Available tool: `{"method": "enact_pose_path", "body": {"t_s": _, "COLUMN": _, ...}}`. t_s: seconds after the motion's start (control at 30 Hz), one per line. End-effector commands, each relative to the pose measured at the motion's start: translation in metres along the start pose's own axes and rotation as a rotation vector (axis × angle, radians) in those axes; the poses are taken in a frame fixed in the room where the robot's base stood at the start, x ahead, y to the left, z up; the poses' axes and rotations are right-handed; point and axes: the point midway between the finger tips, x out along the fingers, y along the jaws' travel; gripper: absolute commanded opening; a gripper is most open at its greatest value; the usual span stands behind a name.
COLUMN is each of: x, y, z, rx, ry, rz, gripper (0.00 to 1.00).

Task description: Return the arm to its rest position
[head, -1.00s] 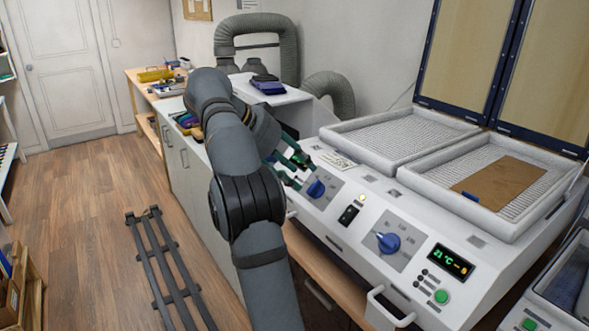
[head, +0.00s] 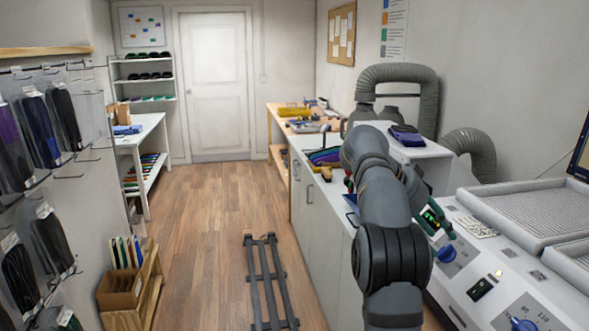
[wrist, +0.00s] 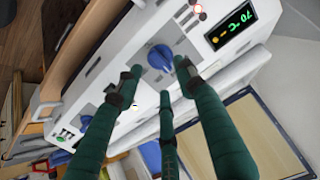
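My arm reaches over the white forming machine (head: 470,290), bent at the elbow. My gripper (head: 437,218) shows in the head view partly behind the arm, above the machine's front panel. In the wrist view its three dark green fingers (wrist: 158,78) are spread apart with nothing between them. A blue knob (wrist: 160,57) on the panel shows beyond the fingertips; I cannot tell how far away it is. A lit digital display (wrist: 231,27) is at the top right of that view.
A grey metal rack (head: 265,285) lies on the wooden floor. Grey cabinets (head: 315,215) and a hose (head: 470,150) stand along the right wall. Hanging insole packs (head: 40,130) and a wooden box (head: 125,285) are on the left. The floor aisle between is mostly clear.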

Motion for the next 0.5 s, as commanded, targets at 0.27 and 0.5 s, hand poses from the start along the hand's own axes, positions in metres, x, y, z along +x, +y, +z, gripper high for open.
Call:
{"method": "enact_pose_path", "body": {"t_s": 0.27, "x": 0.039, "y": 0.001, "z": 0.001, "rx": 0.002, "ry": -0.002, "rz": 0.002, "gripper": 0.39}}
{"method": "enact_pose_path", "body": {"t_s": 0.5, "x": 0.041, "y": 0.000, "z": 0.000, "rx": -0.065, "ry": -0.002, "rz": -0.001, "gripper": 0.39}}
